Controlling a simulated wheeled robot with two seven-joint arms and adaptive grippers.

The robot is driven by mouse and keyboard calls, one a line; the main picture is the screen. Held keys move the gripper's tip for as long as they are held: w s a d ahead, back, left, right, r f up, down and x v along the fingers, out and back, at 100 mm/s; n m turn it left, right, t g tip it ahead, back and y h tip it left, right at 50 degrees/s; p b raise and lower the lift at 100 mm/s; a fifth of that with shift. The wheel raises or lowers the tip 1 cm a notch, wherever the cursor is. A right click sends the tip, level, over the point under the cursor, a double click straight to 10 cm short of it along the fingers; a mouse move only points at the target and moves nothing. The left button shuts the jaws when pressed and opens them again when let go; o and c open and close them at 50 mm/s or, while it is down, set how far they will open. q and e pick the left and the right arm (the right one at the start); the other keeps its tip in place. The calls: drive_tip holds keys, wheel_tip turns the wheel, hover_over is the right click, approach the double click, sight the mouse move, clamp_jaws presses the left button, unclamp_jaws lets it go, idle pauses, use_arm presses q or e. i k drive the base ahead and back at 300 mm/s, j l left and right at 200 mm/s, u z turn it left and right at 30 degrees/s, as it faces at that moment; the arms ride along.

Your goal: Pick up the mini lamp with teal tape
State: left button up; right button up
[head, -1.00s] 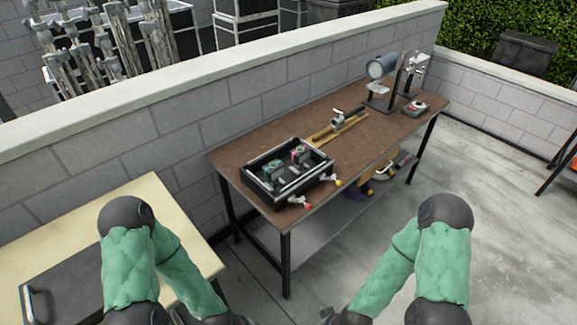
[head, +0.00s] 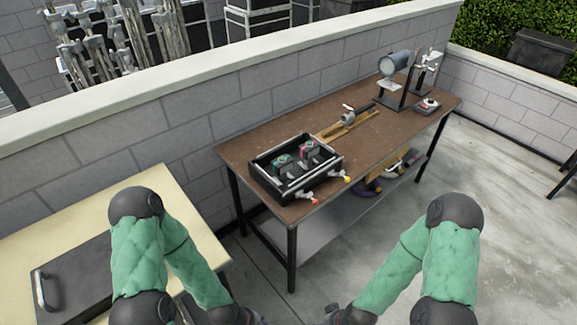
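A black open tray (head: 268,186) sits on the near left end of the brown table (head: 235,150). In it are small dark items. One has a teal mark and looks like the mini lamp with teal tape (head: 283,161); another, to its right, has a pink mark (head: 306,150). They are too small for detail. My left gripper (head: 262,320) and my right gripper (head: 331,314) barely show at the bottom edge, in front of the table and apart from the tray. Most of both is cut off, so their opening is hidden.
A cylindrical spotlight (head: 394,63) on a stand is at the table's far end. A cream table (head: 190,205) with a black case (head: 75,283) is at left. A block wall runs behind.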

sight(280, 168)
drive_tip(key=i+l+u, duration=0.15)
drive_tip(key=i+l, duration=0.25)
drive_tip(key=i+l+u, duration=0.15)
drive_tip(key=i+l, duration=0.2)
drive_tip(key=l, duration=0.1)
